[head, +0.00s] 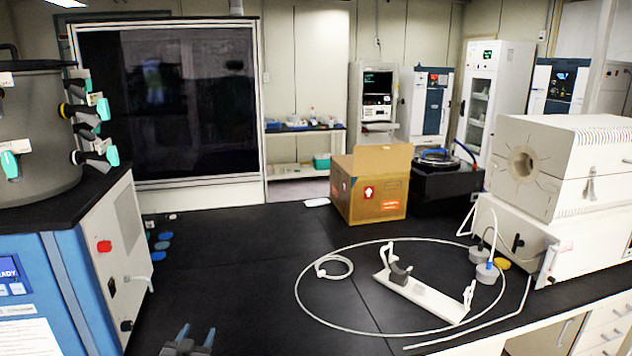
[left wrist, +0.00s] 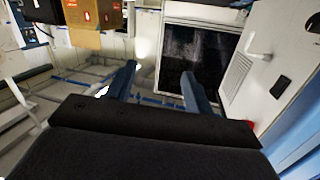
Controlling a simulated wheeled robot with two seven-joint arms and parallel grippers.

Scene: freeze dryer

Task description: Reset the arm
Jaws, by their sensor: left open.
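My left gripper (head: 197,334) shows at the bottom edge of the head view, with two blue fingers apart. In the left wrist view the left gripper (left wrist: 159,71) is open, with nothing between its fingers. It is to the right of the blue and white freeze dryer (head: 60,270), in front of the black bench top, and apart from both as far as I can tell. The freeze dryer carries a grey drum (head: 35,135) with several teal-tipped valves. My right gripper is not in either view.
On the black bench (head: 240,270) stand a cardboard box (head: 378,205), a white tube furnace (head: 560,165) and a white holder (head: 425,295) inside a looped tube. Several blue pieces (head: 162,246) lie by the dryer. The bench's middle left is clear.

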